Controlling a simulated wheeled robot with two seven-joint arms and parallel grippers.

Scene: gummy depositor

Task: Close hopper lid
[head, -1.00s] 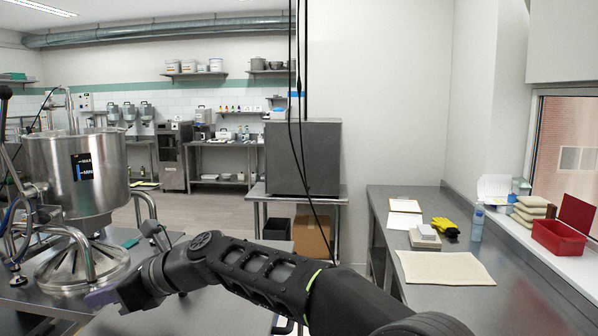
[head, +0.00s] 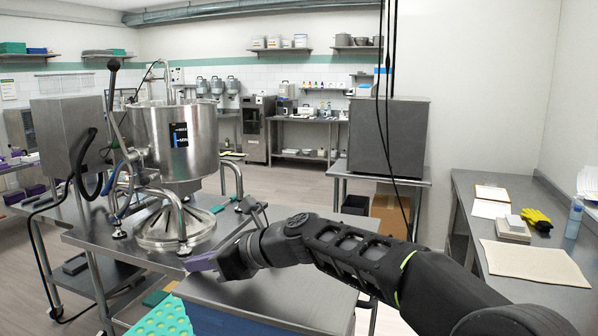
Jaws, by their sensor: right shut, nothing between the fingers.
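The steel hopper (head: 178,145) of the depositor stands at the left of the head view, a round drum with a dark level label on its side. A thin bent rod (head: 166,75) rises above its rim. I cannot make out a separate lid; the hopper's top is seen nearly edge-on. A round slotted steel plate (head: 203,226) sits below the drum. My left gripper is not in view.
A black-knobbed lever (head: 114,66) and a steel box (head: 65,135) stand left of the hopper. A green dimpled tray (head: 162,320) lies low in front. A steel cabinet (head: 388,137) stands behind my right arm. A side counter (head: 470,205) at right holds papers and a cloth.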

